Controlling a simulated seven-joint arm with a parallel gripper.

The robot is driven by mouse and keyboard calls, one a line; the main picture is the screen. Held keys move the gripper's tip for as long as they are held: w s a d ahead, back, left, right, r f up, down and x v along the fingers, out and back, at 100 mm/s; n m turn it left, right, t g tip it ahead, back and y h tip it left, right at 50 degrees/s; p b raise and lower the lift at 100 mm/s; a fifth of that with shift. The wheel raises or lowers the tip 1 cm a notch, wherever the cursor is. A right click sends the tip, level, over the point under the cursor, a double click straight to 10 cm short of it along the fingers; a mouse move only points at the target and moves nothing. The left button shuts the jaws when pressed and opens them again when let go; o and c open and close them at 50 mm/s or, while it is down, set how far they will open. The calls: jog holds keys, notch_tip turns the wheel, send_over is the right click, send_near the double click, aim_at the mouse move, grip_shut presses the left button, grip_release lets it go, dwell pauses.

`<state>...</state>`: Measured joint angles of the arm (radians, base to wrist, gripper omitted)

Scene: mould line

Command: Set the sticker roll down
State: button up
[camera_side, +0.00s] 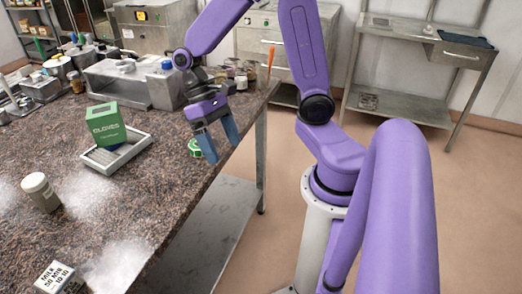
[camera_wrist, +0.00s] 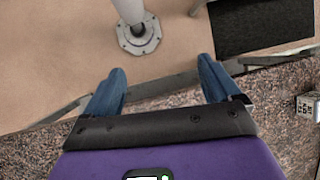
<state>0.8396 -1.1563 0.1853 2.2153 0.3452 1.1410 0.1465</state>
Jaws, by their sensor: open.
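A small green and white roll, which looks like the sticker roll (camera_side: 194,147), sits on the speckled counter (camera_side: 165,200) near its right edge. My gripper (camera_side: 224,153) is just to the right of the roll in the side view, with its blue fingers pointing down. The left finger partly covers the roll; I cannot tell whether they touch. In the wrist view the gripper (camera_wrist: 160,88) is open, with nothing held between the fingers. The roll cannot be made out there.
A green gloves box (camera_side: 105,124) sits in a white tray (camera_side: 128,155) to the left. A lidded jar (camera_side: 40,192) and a printed block (camera_side: 58,277) stand nearer the front. Metal bins and bottles line the back. White powdery patches lie on the counter.

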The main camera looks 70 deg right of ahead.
jog(key=s+a+r+n+t+h, duration=0.1)
jog(key=s+n+t, duration=0.4)
jog(key=s+n, duration=0.5)
jog(key=shift+s+a+r+n+h, duration=0.4)
jog(key=shift+a+r+n, duration=0.5)
jog(key=shift+n, duration=0.6)
